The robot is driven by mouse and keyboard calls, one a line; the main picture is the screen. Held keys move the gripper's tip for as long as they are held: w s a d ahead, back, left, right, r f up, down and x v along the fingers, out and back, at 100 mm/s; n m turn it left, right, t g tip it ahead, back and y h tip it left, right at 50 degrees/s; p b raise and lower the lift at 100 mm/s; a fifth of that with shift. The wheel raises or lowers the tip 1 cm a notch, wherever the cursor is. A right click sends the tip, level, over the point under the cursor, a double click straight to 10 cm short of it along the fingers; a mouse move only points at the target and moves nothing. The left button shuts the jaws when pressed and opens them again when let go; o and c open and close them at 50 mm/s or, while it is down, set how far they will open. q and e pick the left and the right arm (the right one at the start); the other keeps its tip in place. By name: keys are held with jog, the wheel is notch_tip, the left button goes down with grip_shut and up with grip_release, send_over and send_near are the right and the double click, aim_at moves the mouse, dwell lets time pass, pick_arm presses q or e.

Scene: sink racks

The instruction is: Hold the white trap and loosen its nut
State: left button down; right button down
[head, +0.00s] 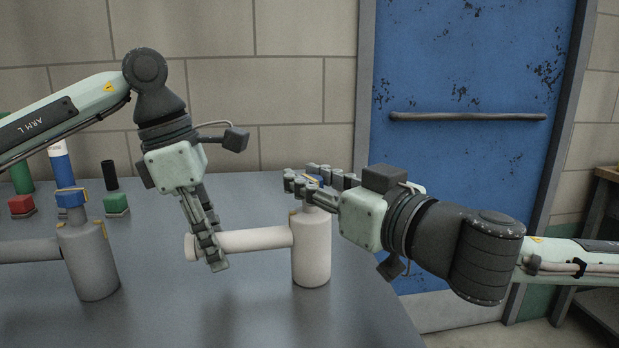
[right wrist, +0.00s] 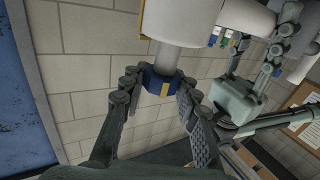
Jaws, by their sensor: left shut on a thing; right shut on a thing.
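The white trap (head: 311,252) stands upright on the grey table, its side pipe (head: 258,240) pointing left. My left gripper (head: 210,246) comes down from above and is shut on that pipe near its outer end. The nut (right wrist: 161,83) on the trap's neck is blue with a yellow mark. My right gripper (right wrist: 156,82) is shut on the nut, with fingers on both sides of it. In the head view the right fingers hide most of the nut. My left gripper also shows at the right of the right wrist view (right wrist: 270,62).
A grey trap (head: 91,262) with a blue nut (head: 71,198) stands at the left of the table (head: 250,318). Behind it are red (head: 21,206) and green (head: 115,203) blocks and several upright cylinders. A blue door (head: 465,70) is at the back right.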

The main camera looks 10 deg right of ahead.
aim_at(312, 178)
jog(key=shift+s+a+f+m+h, duration=0.15)
jog(key=shift+a+m+h, duration=0.15)
jog(key=shift+a, duration=0.05)
jog(key=shift+d+m+t+h, duration=0.1)
jog(key=shift+m+t+h, duration=0.65)
jog(key=shift+h, duration=0.35)
jog(key=shift+d+m+h, duration=0.4)
jog(key=shift+m+h, duration=0.15)
jog(key=shift+h, duration=0.25)
jog(key=c, duration=1.1)
grip_release()
notch_tip(312, 178, up, 10)
jog(key=shift+r, duration=0.1)
